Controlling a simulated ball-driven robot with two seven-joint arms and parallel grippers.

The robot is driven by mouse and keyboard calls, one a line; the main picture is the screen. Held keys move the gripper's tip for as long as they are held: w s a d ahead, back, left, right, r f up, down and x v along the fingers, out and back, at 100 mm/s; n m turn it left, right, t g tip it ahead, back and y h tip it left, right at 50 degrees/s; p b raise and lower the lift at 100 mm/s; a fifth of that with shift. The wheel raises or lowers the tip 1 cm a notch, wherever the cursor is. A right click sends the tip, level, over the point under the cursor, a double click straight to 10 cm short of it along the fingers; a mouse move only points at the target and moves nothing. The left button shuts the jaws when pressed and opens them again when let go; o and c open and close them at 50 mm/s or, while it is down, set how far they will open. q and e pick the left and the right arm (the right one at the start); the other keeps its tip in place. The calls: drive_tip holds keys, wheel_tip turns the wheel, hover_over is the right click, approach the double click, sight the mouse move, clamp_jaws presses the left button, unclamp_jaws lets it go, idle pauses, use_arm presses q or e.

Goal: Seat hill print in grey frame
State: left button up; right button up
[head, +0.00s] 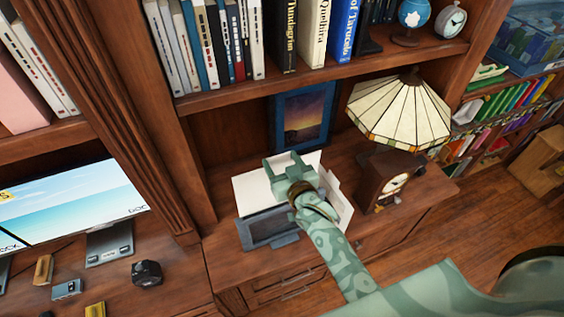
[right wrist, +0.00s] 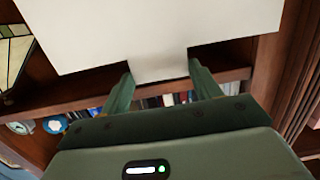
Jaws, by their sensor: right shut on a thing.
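A white sheet (head: 251,191), with its plain side showing, is held by my right gripper (head: 284,168) above the cabinet top. In the right wrist view a narrow tab of the sheet (right wrist: 150,40) sits between the two fingers, and the gripper is shut on it. No hill picture shows on the visible side, so I take it as the hill print by its hold. The grey frame (head: 284,240) lies tilted or flat on the cabinet, just below and in front of the sheet; the sheet and gripper overlap part of it. Whether they touch cannot be told. My left gripper is out of view.
A blue-framed sunset picture (head: 303,115) stands behind the gripper. A brown clock (head: 387,180) and a stained-glass lamp (head: 400,112) stand close on the right. A bookshelf (head: 320,74) hangs above. A wooden upright (head: 130,120) divides off the monitor desk on the left.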

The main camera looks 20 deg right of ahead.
drive_tip(key=shift+w+a+r, duration=0.15)
drive_tip(key=shift+a+r, duration=0.1)
drive_tip(key=shift+r, duration=0.05)
drive_tip(key=shift+s+d+f, duration=0.15)
drive_tip(key=shift+s+d, duration=0.05)
drive_tip(key=shift+d, duration=0.15)
idle(0.6)
drive_tip(key=shift+d, duration=0.35)
idle(0.3)
drive_tip(key=shift+a, duration=0.15)
idle(0.5)
